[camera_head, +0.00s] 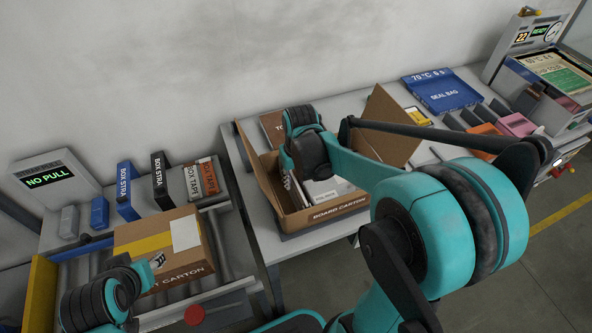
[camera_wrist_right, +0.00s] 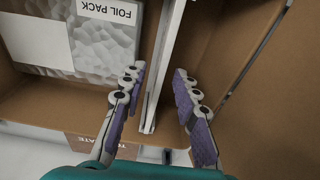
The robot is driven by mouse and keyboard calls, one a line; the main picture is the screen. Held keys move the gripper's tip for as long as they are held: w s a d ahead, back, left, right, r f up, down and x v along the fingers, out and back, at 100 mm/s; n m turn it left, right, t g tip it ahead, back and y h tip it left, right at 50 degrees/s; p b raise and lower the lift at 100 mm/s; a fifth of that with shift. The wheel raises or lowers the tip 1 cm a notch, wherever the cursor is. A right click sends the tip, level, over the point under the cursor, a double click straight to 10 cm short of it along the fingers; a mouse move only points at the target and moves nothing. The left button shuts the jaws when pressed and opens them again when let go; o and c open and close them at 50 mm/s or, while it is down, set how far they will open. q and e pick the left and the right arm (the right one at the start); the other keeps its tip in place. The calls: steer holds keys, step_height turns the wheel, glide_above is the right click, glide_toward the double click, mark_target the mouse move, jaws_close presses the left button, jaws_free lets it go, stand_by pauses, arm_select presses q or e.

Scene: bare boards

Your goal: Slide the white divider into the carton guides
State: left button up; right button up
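The open brown board carton (camera_head: 340,213) stands on the middle table with flaps spread. In the right wrist view, the white divider (camera_wrist_right: 165,65) is a thin upright strip inside the carton, beside a foil pack (camera_wrist_right: 102,45). My right gripper (camera_wrist_right: 158,72) is open, with one purple-padded finger on each side of the divider and visible gaps between. The divider's lower edge and the guides cannot be made out. In the head view my right wrist hides the right gripper and part of the carton. My left gripper (camera_head: 156,262) is mostly hidden by its own arm, near a closed carton.
The closed, yellow-taped carton (camera_head: 140,235) sits on a roller stand at left, with tape boxes (camera_head: 200,180) behind it. A NO PULL display (camera_head: 50,178) stands at far left. A blue seal bag tray (camera_head: 442,90) and a sealing machine (camera_head: 550,75) are at right.

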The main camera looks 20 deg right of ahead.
steer(key=r, duration=0.5)
steer(key=shift+s+r, duration=0.35)
